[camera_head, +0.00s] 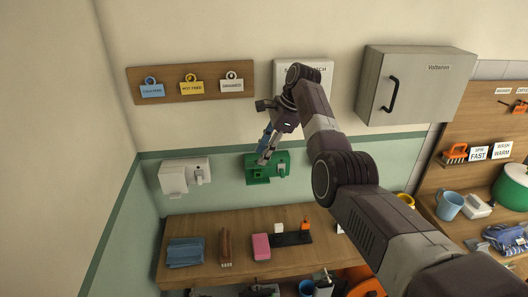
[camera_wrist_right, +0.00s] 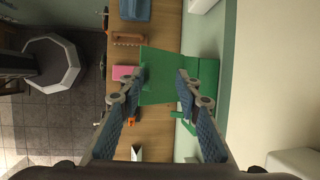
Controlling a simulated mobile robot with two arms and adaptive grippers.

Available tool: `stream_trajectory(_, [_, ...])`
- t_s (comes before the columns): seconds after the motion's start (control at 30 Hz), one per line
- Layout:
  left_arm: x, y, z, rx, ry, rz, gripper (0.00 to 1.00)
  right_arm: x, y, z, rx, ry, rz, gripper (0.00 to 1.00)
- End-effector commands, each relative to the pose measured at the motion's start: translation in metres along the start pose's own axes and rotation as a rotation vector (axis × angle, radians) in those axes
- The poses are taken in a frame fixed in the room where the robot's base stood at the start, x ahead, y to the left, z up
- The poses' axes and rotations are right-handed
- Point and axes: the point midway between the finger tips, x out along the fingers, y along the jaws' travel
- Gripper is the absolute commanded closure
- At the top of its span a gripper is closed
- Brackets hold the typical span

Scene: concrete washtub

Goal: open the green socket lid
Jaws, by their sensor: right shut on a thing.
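The green socket (camera_head: 260,178) is mounted on the wall above the wooden table, right of a white socket. My right gripper (camera_head: 264,157) reaches down to it from above, with its fingertips at the socket's upper left part. In the right wrist view the green lid (camera_wrist_right: 161,80) lies between the two fingertips (camera_wrist_right: 163,76), and the gripper is shut on it. The socket body (camera_wrist_right: 208,72) shows just right of the lid there. How far the lid is tilted from the body is hard to tell. My left gripper is not clearly seen.
The white socket (camera_head: 186,177) is close on the left. A key board (camera_head: 215,91) and a grey cabinet (camera_head: 415,87) hang above. The table (camera_head: 200,225) below carries blue cloths (camera_head: 186,252), a brush (camera_head: 225,248) and a pink block (camera_head: 261,246).

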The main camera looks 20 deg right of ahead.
Motion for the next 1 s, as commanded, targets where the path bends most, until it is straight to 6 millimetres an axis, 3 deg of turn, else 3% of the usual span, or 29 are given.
stream_trajectory(0.17, [0.001, 0.0, 0.0, -0.002, 0.0, 0.0, 0.6, -0.011, -0.002, -0.001, 0.0, 0.001, -0.013, 0.78])
stream_trajectory(0.63, [0.0, 0.0, 0.0, -0.001, -0.001, 0.0, 0.6, -0.107, 0.006, 0.001, -0.002, -0.001, -0.011, 0.78])
stream_trajectory(0.8, [0.0, 0.0, 0.0, -0.001, -0.001, 0.0, 0.6, -0.123, 0.008, 0.001, -0.002, 0.0, -0.008, 0.78])
stream_trajectory(1.0, [0.0, 0.0, 0.0, -0.001, -0.001, 0.0, 0.6, -0.127, 0.008, 0.001, -0.002, -0.001, -0.007, 0.78])
